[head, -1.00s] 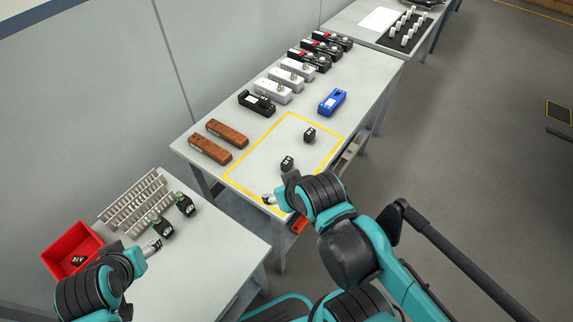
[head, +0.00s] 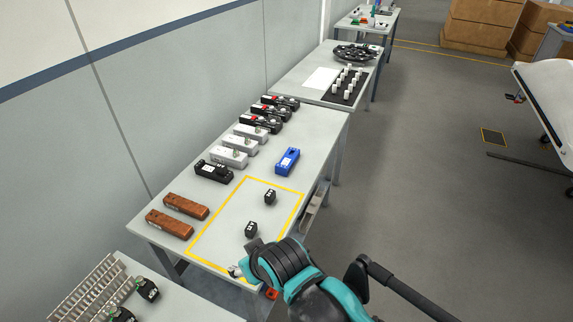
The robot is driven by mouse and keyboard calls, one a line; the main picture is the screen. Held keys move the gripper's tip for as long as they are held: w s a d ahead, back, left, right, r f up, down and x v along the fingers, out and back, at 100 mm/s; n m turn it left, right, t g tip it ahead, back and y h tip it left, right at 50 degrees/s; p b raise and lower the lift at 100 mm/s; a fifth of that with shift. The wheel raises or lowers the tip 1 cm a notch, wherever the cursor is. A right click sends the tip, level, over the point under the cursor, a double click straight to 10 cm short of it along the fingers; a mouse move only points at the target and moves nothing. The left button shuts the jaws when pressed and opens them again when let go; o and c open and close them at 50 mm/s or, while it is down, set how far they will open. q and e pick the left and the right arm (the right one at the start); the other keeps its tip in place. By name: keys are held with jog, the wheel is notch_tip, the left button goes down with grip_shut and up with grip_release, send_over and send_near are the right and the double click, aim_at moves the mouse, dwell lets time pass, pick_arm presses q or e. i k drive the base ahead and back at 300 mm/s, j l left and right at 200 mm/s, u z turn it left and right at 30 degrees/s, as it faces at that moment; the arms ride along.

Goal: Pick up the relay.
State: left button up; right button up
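Two small black blocks with white markings, which look like relays, stand inside the yellow outline on the long table: a nearer one (head: 251,229) and a farther one (head: 269,197). I cannot tell which piece is the relay meant. Two black pieces with green tops, one of them here (head: 147,289), stand on the near table at the lower left; the other is cut by the frame edge. My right gripper (head: 237,271) is at the table's near edge, by the outline's front corner, apart from the nearer block. Its fingers are too small to read. My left gripper is out of view.
The long table (head: 318,147) also holds two brown blocks (head: 170,223), a black device (head: 213,171), several white and black-red devices along the wall, and a blue device (head: 287,161). A slotted grey duct (head: 92,290) lies on the near table. The outlined area is mostly clear.

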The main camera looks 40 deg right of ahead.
aim_at(252, 228)
jog(key=l+u, duration=0.45)
jog(key=l, duration=0.5)
jog(key=k+l+u, duration=0.1)
jog(key=l+u, duration=0.35)
jog(key=l, duration=0.5)
